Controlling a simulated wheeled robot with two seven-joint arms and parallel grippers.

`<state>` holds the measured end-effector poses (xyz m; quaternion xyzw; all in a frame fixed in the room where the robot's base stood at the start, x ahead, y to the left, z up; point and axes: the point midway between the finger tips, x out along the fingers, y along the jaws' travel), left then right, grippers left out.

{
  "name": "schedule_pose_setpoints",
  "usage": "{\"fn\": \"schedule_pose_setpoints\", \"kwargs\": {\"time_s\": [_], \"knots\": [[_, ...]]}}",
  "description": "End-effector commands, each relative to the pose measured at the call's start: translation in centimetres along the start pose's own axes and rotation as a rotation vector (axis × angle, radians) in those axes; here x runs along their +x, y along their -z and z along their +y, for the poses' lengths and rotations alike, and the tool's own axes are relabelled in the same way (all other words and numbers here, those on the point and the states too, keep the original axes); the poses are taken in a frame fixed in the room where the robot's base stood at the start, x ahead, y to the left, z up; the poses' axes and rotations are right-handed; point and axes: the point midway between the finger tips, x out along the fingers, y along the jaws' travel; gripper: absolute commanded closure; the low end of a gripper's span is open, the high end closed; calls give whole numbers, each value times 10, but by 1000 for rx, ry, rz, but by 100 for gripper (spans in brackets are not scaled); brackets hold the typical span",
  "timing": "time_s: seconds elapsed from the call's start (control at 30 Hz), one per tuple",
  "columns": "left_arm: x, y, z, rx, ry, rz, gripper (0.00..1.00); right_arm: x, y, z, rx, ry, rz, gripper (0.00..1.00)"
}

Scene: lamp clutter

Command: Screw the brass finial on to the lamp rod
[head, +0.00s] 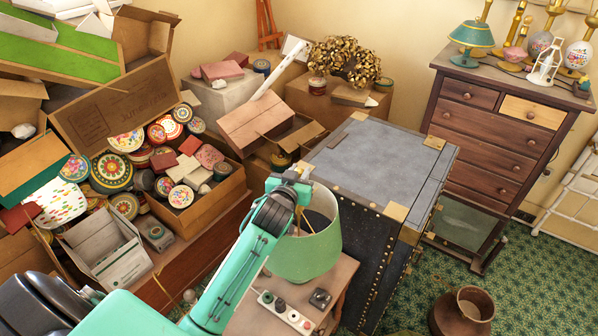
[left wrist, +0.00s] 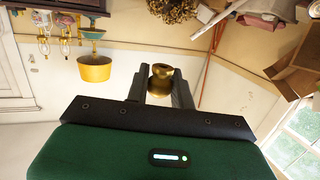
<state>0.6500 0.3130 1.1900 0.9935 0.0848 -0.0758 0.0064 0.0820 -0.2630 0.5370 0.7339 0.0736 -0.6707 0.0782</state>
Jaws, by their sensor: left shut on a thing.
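My left gripper (head: 300,176) is above a green lampshade (head: 310,252) that stands on a small wooden table. In the left wrist view, the two dark fingers of my left gripper (left wrist: 161,88) are shut on the brass finial (left wrist: 161,76), a small rounded brass piece. A thin brownish upright piece shows at the shade's open top, partly behind my arm; I cannot tell whether it is the lamp rod. The finial cannot be made out in the head view, so its contact with a rod cannot be told. My right gripper is not in view.
A dark trunk (head: 374,165) stands close to the right of the shade. A power strip (head: 285,311) lies on the small table (head: 247,318). Boxes of tins (head: 111,172) crowd the left. A dresser (head: 496,125) with lamps stands at the back right; a brown vase (head: 463,312) stands on the carpet.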

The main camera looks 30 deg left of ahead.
Motion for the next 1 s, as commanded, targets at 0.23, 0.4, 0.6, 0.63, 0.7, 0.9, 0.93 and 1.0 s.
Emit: {"fn": "schedule_pose_setpoints", "kwargs": {"time_s": [0.23, 0.4, 0.6, 0.63, 0.7, 0.9, 0.93, 1.0], "knots": [[3, -20, 0, 0, -1, 0, 100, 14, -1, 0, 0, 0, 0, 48], [6, -38, 0, -1, 0, -1, 100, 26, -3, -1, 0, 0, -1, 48], [8, -53, 0, -2, -1, -1, 100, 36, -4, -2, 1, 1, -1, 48], [8, -55, 0, -2, 0, -1, 100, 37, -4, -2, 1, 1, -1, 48], [8, -57, 0, -1, -1, 0, 100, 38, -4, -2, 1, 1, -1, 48], [8, -57, 0, -1, -1, 0, 100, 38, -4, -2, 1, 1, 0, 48], [8, -57, 0, -1, -1, 0, 100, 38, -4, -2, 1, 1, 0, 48], [8, -57, 0, -1, -1, 0, 100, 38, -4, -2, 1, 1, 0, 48]]}}
